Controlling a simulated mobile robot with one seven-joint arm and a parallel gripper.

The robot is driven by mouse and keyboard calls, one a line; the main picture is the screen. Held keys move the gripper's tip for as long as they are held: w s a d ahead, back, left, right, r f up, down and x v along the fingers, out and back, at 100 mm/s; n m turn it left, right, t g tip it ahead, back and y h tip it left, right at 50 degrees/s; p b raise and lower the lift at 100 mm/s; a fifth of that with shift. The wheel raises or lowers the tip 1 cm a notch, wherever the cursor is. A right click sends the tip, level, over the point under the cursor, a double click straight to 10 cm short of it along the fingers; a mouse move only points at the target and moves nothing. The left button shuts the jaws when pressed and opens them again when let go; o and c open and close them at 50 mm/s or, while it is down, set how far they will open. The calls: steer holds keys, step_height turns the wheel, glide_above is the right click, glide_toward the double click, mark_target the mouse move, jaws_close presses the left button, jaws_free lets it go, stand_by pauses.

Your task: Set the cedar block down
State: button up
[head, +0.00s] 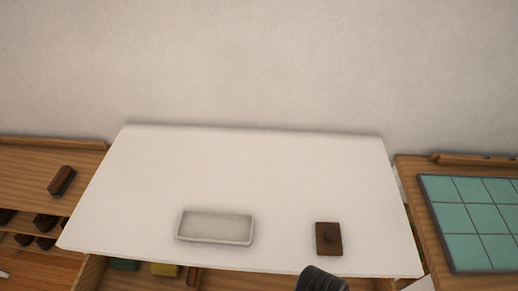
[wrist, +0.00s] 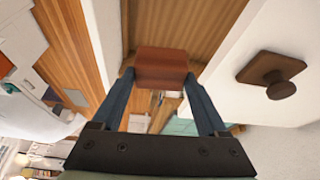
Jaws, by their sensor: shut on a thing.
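My gripper (wrist: 160,82) is shut on a reddish-brown block, which I take as the cedar block (wrist: 161,66). The block sits between the two blue-grey fingertips in the wrist view. Behind it in that picture is a bare wooden surface (wrist: 178,25), beside the edge of the white tabletop. I cannot tell how far the block is from that wood. In the head view the block and fingers are not seen; only a dark part of my arm shows at the bottom edge.
The white tabletop (head: 250,165) holds a shallow pale tray (head: 215,228) and a dark wooden piece with a knob (head: 328,238), also in the wrist view (wrist: 272,72). A green tiled panel (head: 475,220) is at right. A brown brush-like block (head: 62,181) lies on the left shelf.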

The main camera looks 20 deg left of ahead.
step_height(320, 180, down, 13)
steer(key=m+b, duration=0.1)
steer(key=b, duration=0.8)
steer(key=shift+s+d+f, duration=0.15)
steer(key=shift+d+f, duration=0.05)
steer(key=shift+d, duration=0.05)
steer(key=shift+f, duration=0.1)
step_height(320, 180, down, 10)
steer(key=shift+r+b, duration=0.15)
steer(key=shift+b, duration=0.3)
steer(key=shift+f, duration=0.2)
steer(key=o, duration=1.2)
steer(key=shift+o, duration=0.2)
steer(key=shift+r, duration=0.1)
